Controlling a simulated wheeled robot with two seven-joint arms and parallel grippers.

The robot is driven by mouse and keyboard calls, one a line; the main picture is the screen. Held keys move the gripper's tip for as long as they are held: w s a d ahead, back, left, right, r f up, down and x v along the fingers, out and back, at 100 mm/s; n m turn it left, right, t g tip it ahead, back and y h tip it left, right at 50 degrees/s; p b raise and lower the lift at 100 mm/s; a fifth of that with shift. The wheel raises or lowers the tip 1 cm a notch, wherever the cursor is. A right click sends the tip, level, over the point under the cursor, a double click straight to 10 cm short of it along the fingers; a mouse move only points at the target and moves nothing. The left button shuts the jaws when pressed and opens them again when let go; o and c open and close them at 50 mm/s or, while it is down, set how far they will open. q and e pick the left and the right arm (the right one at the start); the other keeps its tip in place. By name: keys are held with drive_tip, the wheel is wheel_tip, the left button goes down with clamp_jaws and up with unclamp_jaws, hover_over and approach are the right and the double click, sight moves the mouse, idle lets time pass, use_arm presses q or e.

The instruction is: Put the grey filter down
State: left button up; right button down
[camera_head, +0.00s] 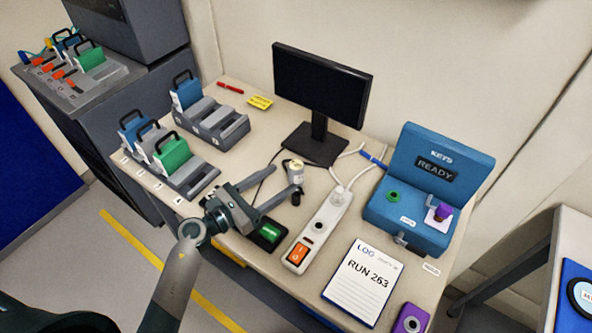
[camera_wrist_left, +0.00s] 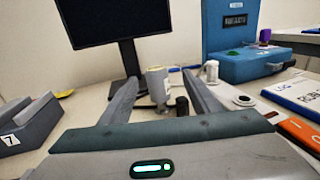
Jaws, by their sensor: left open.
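A small grey-white cylinder with a yellowish mark (camera_head: 296,172), the only thing here that looks like the grey filter, stands upright on the desk near the foot of the monitor. My left gripper (camera_head: 284,180) is open, its fingers spread and pointing at the cylinder. In the left wrist view the cylinder (camera_wrist_left: 157,86) shows between the two fingertips, with no finger seen touching it. Its base is partly hidden in the head view. A small black cylinder (camera_wrist_left: 182,105) stands close by on the right. My right gripper is not in view.
A white power strip (camera_head: 318,225) with a plug and a log sheet (camera_head: 362,284) lie to the right. The monitor (camera_head: 320,84) stands behind. A blue box reading READY (camera_head: 410,215) is at the right. Cassette racks (camera_head: 205,170) fill the left.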

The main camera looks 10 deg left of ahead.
sight(290, 170)
use_arm(q)
drive_tip(key=shift+x, duration=1.25)
drive_tip(key=shift+w+d+r+p, duration=0.1)
drive_tip(key=shift+w+d+p, duration=0.05)
drive_tip(key=shift+w+p, duration=0.3)
drive_tip(key=p+x, duration=0.2)
drive_tip(key=x, duration=0.1)
drive_tip(key=shift+w, duration=0.45)
drive_tip(key=shift+w+d, duration=0.2)
drive_tip(key=shift+w, duration=0.05)
drive_tip(key=c, duration=1.3)
